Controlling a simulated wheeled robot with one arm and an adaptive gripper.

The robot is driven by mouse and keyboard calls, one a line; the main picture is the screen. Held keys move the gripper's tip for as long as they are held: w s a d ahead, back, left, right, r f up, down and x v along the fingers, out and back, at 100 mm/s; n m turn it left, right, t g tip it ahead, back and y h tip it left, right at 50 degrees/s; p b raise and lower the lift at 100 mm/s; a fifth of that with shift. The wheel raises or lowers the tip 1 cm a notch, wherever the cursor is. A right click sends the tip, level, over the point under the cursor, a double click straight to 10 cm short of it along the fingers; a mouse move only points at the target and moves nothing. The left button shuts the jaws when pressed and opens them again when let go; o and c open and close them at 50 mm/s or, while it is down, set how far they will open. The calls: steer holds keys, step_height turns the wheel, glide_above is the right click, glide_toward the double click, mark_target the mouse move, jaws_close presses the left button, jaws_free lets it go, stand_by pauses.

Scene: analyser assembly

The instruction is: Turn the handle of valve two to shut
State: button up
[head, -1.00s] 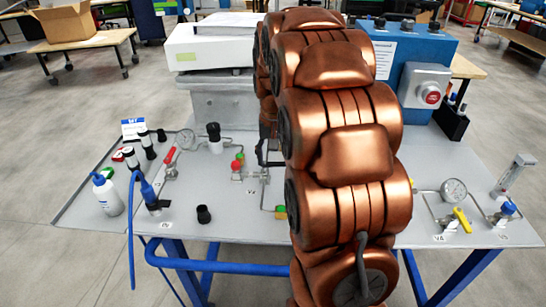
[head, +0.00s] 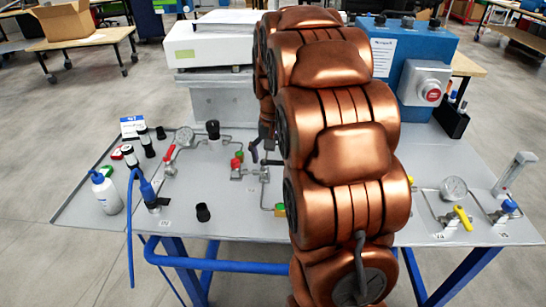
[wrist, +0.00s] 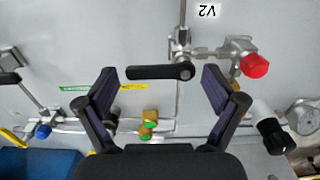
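Valve two's black lever handle (wrist: 158,72) shows in the wrist view, lying crosswise to the left of its pivot. Its metal body (wrist: 180,45) sits on a pipe next to the upside-down V2 label (wrist: 208,10). My gripper (wrist: 159,88) is open, with one dark finger on each side of the handle. I cannot tell the height of the fingers over the panel. In the head view my copper arm hides much of the valve and the gripper.
A red knob (wrist: 254,66) stands right of the valve in the wrist view. Pipes, brass-and-green fittings (wrist: 148,122) and a black-capped part (wrist: 272,130) lie nearby. In the head view, a white bottle (head: 106,193) and a yellow-handled valve (head: 462,218) are on the grey table (head: 240,222).

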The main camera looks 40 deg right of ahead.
mark_target(273, 161)
steer(key=shift+o, duration=0.2)
steer(key=shift+r, duration=0.2)
steer(key=shift+w+r, duration=0.1)
steer(key=shift+r, duration=0.05)
step_height(273, 161, up, 12)
steer(key=shift+f, duration=0.2)
stand_by(0.9)
steer(key=s+a+r+n+p, duration=0.2)
steer(key=s+a+n+p, duration=0.3)
steer(key=s+a, duration=0.65)
steer(key=s+a+f+n+g+p, duration=0.1)
steer(key=s+a+f+n+p, duration=0.2)
steer(key=s+a+p, duration=0.4)
steer(key=s+a, duration=0.2)
steer(key=s, duration=0.5)
steer(key=shift+s+a+f+g, duration=0.2)
steer(key=shift+s+g, duration=0.1)
steer(key=shift+s, duration=0.1)
